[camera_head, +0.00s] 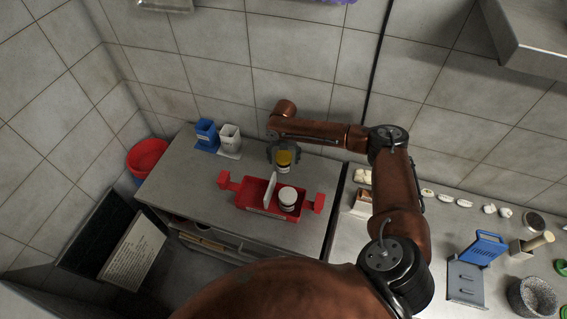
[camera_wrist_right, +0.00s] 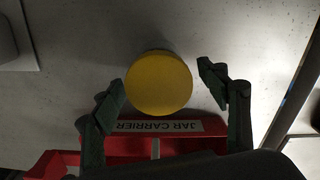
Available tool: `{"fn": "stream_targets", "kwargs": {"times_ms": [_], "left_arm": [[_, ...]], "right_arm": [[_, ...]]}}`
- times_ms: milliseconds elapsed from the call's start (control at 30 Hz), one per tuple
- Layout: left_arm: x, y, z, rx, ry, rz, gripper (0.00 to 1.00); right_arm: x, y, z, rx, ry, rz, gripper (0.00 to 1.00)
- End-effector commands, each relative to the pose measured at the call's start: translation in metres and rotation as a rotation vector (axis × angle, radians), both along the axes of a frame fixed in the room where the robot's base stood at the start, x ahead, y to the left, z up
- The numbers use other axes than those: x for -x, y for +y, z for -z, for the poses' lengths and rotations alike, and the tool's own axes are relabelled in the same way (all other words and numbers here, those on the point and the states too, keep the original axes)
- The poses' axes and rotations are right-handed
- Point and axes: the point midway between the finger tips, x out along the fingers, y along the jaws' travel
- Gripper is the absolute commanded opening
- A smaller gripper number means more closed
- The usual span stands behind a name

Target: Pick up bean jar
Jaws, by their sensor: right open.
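A jar with a yellow lid (camera_head: 284,157) stands on the grey counter just behind the red jar carrier (camera_head: 255,208); whether it is the bean jar I cannot read. In the right wrist view its round yellow lid (camera_wrist_right: 159,83) lies between my fingers. My right gripper (camera_wrist_right: 164,87) is open, with one finger on each side of the lid and a gap on both sides. In the head view my right gripper (camera_head: 284,150) is around the jar's top. A white-lidded jar (camera_head: 288,197) sits in the carrier's right part. My left gripper is not in view.
The carrier has a white divider (camera_head: 269,190) and the label "JAR CARRIER" (camera_wrist_right: 160,126). A blue container (camera_head: 206,134) and a white one (camera_head: 229,138) stand at the back left. A red bucket (camera_head: 147,157) is beyond the counter's left end. Several small items line the right counter.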

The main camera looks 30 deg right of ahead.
Motion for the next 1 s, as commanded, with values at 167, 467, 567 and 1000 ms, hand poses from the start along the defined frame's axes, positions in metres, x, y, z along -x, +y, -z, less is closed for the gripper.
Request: {"fn": "stream_targets", "kwargs": {"times_ms": [167, 467, 567, 1000], "left_arm": [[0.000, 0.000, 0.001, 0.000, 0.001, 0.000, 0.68], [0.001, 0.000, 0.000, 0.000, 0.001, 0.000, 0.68], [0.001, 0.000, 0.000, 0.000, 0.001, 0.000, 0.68], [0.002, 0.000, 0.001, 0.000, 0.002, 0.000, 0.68]], "right_arm": [[0.001, 0.000, 0.022, 0.000, 0.002, 0.002, 0.68], [0.001, 0.000, 0.023, -0.001, 0.001, 0.002, 0.62], [0.001, 0.000, 0.023, -0.001, 0.001, 0.002, 0.55], [0.001, 0.000, 0.023, -0.001, 0.001, 0.002, 0.24]]}}
